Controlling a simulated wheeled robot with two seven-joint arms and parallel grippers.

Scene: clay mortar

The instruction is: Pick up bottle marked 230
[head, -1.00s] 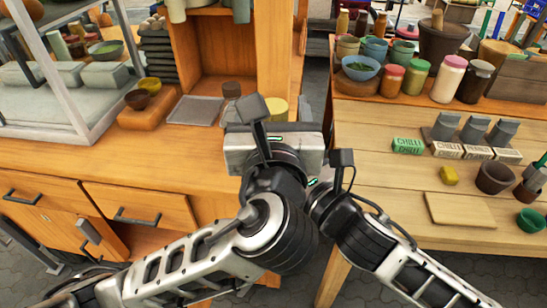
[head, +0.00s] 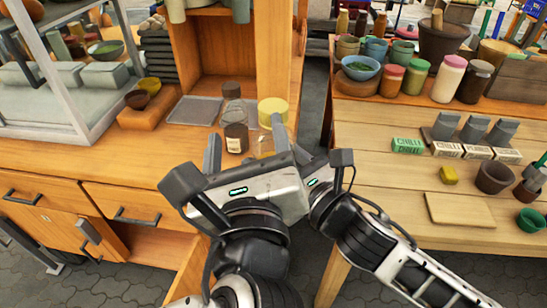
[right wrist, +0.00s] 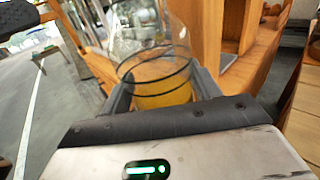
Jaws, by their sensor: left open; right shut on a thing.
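A brown bottle (head: 235,128) with a dark cap and a pale label stands upright on the wooden counter; I cannot read its marking. My left gripper (head: 245,130) is open and faces it, one finger to each side in the picture; contact cannot be told. My right gripper (right wrist: 160,88) is shut on a clear glass vessel (right wrist: 160,75) with dark rings and yellow contents, seen in the right wrist view. In the head view my right gripper is mostly hidden behind the left one.
A yellow-topped container (head: 272,110) stands just right of the bottle. A grey tray (head: 194,110) lies to its left, beside a wooden block with small bowls (head: 138,99). The wooden cabinet (head: 275,50) rises behind. A separate table (head: 400,180) at right holds jars, pots and boxes.

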